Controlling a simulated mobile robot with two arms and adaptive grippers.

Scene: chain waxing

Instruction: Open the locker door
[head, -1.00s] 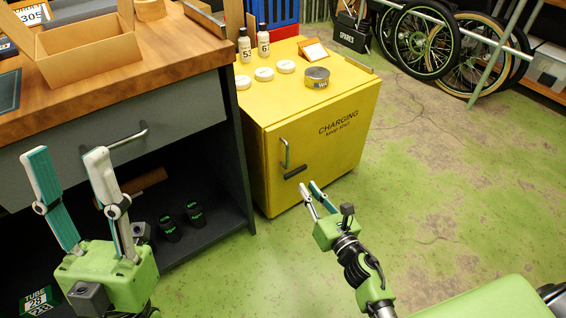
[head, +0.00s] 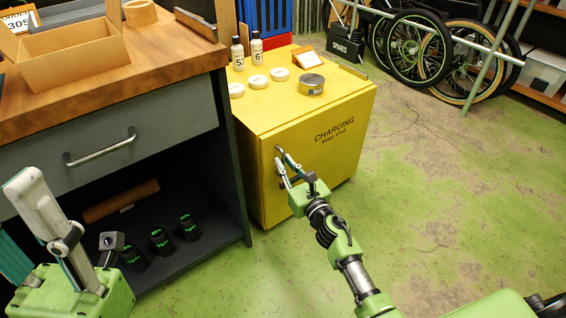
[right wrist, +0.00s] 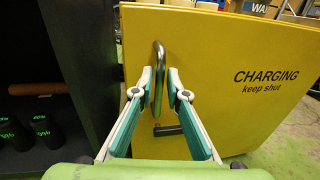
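The yellow locker (head: 330,165) stands right of the workbench, its door marked "CHARGING keep shut" and closed. In the right wrist view, the door (right wrist: 240,110) carries a vertical metal handle (right wrist: 158,75) and a dark latch bar (right wrist: 167,130) below it. My right gripper (head: 281,160) is at the handle; in the right wrist view its fingertips (right wrist: 163,72) are apart on either side of the handle. Whether either finger touches the handle cannot be told. My left gripper (head: 25,220) is at the lower left, before the bench, its fingers spread and partly cut off by the frame edge.
Bottles, white tins and a metal tin (head: 311,84) stand on the locker top. The wooden workbench (head: 150,55) has a drawer with a handle (head: 100,148) and dark cans (head: 160,241) on its shelf. Bicycle wheels (head: 420,47) stand at the back. The floor (head: 460,190) right of the locker is clear.

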